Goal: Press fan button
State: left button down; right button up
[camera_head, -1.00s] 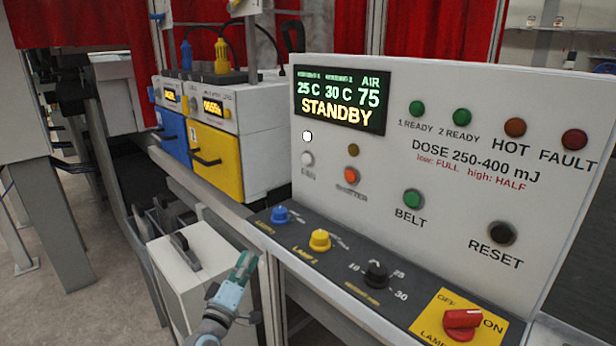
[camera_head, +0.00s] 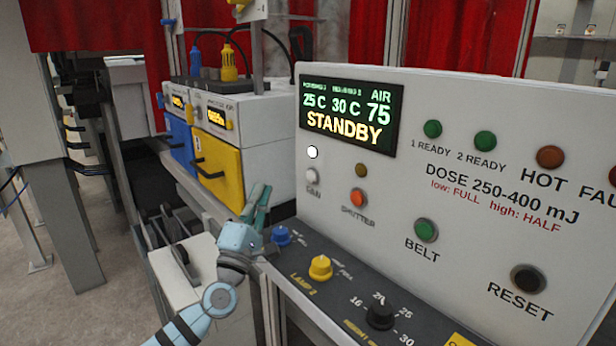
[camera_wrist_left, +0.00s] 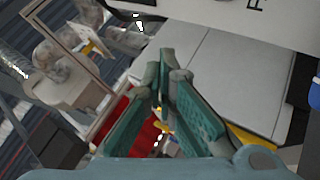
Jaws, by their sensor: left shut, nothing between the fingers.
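The fan button (camera_head: 312,176) is a small white-grey knob on the upright face of the control panel (camera_head: 480,255), with a blurred FAN label under it. A round white lamp (camera_head: 312,152) glows just above it. My left gripper (camera_head: 262,190) is shut and empty, fingers pointing up, to the left of the fan button and apart from it in the picture. In the left wrist view its green fingers (camera_wrist_left: 165,85) meet near the tips. The fan button cannot be made out in that view. My right gripper is out of view.
The display (camera_head: 348,115) reads STANDBY. The orange shutter button (camera_head: 358,198) is right of the fan button. A blue knob (camera_head: 282,236) and a yellow knob (camera_head: 320,268) stand on the sloped console near my gripper. A yellow-fronted unit (camera_head: 218,170) stands behind.

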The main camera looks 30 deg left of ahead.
aim_at(312, 177)
pick_arm(q)
jog(key=w+d+b, duration=0.2)
jog(key=w+b, duration=0.1)
jog(key=w, duration=0.6)
jog(key=shift+w+d+f, duration=0.15)
jog(key=shift+d+f, duration=0.1)
jog(key=shift+f, duration=0.05)
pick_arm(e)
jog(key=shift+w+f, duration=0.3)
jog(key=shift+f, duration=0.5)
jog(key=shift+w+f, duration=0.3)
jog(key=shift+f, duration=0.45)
pick_arm(q)
jog(key=shift+w, duration=0.1)
jog(key=shift+w+d, duration=0.1)
jog(key=shift+w, duration=0.2)
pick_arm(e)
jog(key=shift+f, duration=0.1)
